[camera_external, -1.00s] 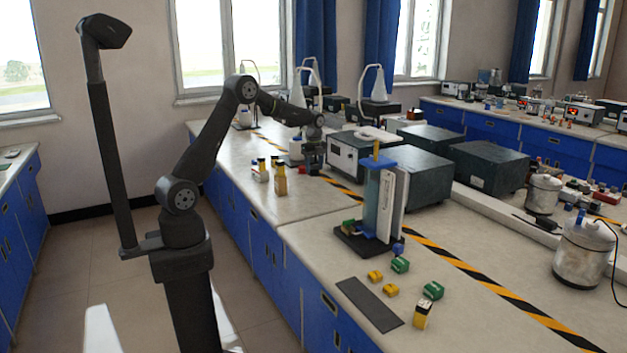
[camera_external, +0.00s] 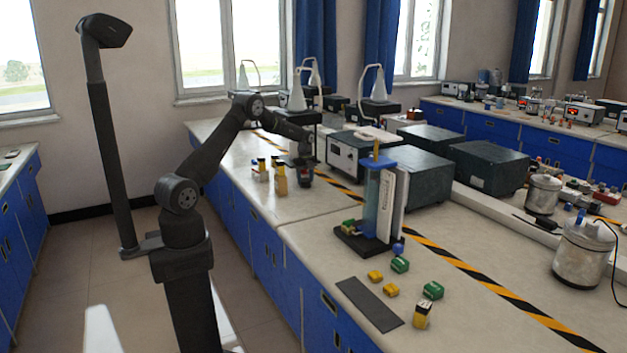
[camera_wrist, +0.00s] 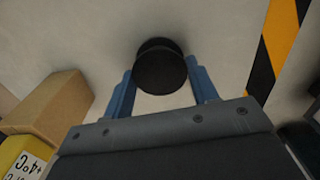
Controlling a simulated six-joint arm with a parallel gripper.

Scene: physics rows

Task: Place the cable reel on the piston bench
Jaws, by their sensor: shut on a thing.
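In the wrist view a black, round, spool-like thing, which I take to be the cable reel (camera_wrist: 160,66), sits between the blue fingers of my gripper (camera_wrist: 161,80). My gripper is shut on it. In the external view my gripper (camera_external: 305,178) is low over the far part of the bench; the reel is too small there to tell clearly. I cannot tell whether it touches the bench top. The piston bench (camera_external: 378,200), a blue clear cylinder with white upright plates on a black base, stands nearer the camera, to the right of my gripper.
A tan block (camera_wrist: 48,108) and a yellow block with print (camera_wrist: 22,160) are left of my gripper. A grey instrument box (camera_external: 343,155) stands behind it. Green and yellow blocks (camera_external: 391,290) and a dark mat (camera_external: 369,304) lie in front of the piston bench. Striped tape crosses the bench top.

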